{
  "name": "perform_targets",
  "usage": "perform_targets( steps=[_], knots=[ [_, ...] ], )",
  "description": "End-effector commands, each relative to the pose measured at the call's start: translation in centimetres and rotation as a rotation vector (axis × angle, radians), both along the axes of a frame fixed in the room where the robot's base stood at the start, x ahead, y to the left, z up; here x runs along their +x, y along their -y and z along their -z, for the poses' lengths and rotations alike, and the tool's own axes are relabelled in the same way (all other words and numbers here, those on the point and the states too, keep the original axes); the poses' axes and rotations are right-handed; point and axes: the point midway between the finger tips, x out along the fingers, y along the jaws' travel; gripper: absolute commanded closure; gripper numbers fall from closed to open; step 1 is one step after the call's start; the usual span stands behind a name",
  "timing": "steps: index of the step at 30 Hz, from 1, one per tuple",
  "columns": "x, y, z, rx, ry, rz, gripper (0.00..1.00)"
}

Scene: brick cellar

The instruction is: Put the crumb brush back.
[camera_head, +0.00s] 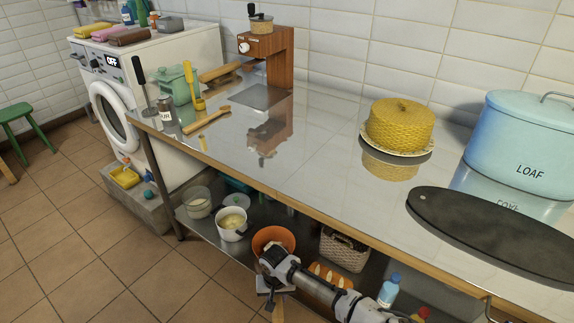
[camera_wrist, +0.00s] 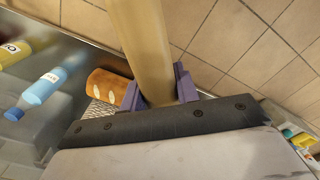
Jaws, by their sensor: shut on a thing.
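My gripper (camera_head: 268,287) is low in front of the table's front edge, beside the lower shelf. It is shut on a plain tan bar that looks like the wooden handle of the crumb brush (camera_head: 279,309). In the wrist view the bar (camera_wrist: 142,45) stands between the purple fingers (camera_wrist: 158,95) and runs out of the top of the picture. No bristles show, so its far end is hidden.
The steel table (camera_head: 320,140) carries a yellow cake cover (camera_head: 401,125), a blue LOAF bin (camera_head: 520,150), a dark oval board (camera_head: 495,232) and a wooden grinder (camera_head: 266,58). An orange bowl (camera_head: 272,240) and a basket (camera_head: 343,250) stand below. The tabletop's middle is clear.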

Motion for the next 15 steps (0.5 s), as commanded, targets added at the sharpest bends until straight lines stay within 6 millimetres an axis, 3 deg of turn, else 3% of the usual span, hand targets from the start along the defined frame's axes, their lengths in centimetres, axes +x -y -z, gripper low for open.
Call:
perform_targets(
  steps=[15],
  knots=[
    [0.0,0.8,-0.5,0.004,-0.001,0.019,0.87]
  ],
)
